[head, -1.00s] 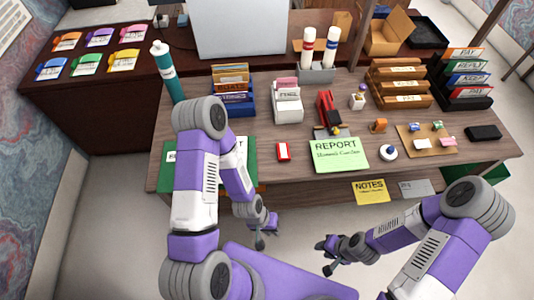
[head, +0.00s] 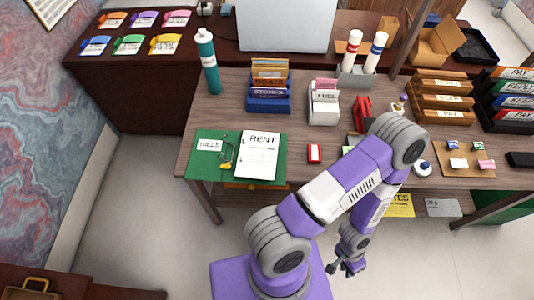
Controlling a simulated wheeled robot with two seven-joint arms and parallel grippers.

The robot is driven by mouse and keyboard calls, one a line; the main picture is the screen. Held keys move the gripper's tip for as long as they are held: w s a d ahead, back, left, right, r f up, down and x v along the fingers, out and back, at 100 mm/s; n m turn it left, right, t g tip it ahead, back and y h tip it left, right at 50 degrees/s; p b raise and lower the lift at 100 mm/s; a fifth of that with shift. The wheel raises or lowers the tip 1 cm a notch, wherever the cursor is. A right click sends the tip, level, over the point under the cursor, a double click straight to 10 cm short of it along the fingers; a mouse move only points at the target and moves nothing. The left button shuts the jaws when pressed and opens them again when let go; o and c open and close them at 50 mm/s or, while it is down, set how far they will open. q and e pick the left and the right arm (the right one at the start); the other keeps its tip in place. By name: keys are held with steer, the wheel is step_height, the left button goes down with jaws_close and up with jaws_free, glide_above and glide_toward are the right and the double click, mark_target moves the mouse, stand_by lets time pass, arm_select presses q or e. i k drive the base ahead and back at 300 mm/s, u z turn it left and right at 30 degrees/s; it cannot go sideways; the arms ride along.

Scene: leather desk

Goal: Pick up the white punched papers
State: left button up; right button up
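White papers headed RENT (head: 260,146) lie on the right half of a green folder (head: 207,172) at the desk's front left. Punch holes are too small to make out. A small white label and a thin metal-looking piece are on the folder's left half. My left gripper (head: 344,269) hangs in front of the desk, below and right of the papers, well apart from them. Its fingers look spread and empty. My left arm crosses in front of the desk's middle and hides part of it. My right gripper is out of view.
A teal bottle (head: 208,62) stands behind the folder. A blue file holder (head: 268,92) and a grey holder (head: 324,104) stand behind and to the right. A small red box (head: 315,153) lies right of the papers. Floor in front of the folder is clear.

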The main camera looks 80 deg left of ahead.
mark_target(259, 154)
steer(key=k, duration=0.95)
steer(key=u, duration=1.9)
